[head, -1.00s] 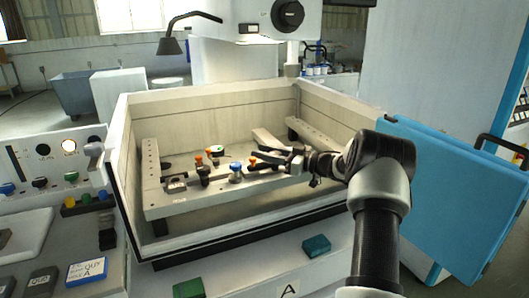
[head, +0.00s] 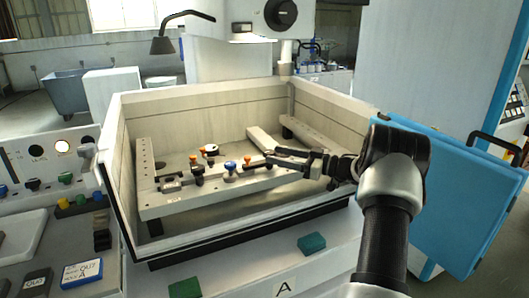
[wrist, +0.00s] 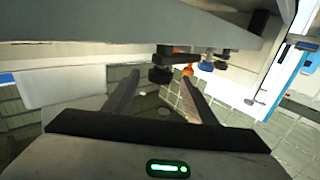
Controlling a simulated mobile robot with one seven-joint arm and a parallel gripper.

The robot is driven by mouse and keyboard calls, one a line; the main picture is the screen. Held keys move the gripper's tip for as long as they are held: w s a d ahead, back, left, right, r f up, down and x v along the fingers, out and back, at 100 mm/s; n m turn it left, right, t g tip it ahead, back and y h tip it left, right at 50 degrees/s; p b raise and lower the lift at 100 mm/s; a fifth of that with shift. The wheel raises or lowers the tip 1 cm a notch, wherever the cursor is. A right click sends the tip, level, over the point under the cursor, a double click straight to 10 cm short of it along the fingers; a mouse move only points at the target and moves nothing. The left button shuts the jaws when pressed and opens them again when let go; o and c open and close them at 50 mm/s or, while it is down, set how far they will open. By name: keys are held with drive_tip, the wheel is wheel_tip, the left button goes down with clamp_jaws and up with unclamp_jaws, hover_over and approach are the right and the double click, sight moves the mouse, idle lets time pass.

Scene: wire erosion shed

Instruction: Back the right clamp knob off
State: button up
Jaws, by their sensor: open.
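A slotted work frame (head: 150,205) spans the inside of an open tank, with clamps and coloured knobs along its bar. Black (head: 197,170) and orange (head: 193,159) knobs stand to the left. I cannot tell which one is the right clamp knob.
The tank wall (head: 235,240) surrounds the frame. A light bar (head: 262,138) lies behind my gripper. A blue door panel (head: 440,190) stands at the right. A lamp (head: 163,45) hangs over the back left. A button panel (head: 50,165) is at the left.

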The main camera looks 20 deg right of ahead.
drive_tip(key=v, duration=0.9)
drive_tip(key=shift+s+d, duration=0.25)
drive_tip(key=shift+s, duration=0.1)
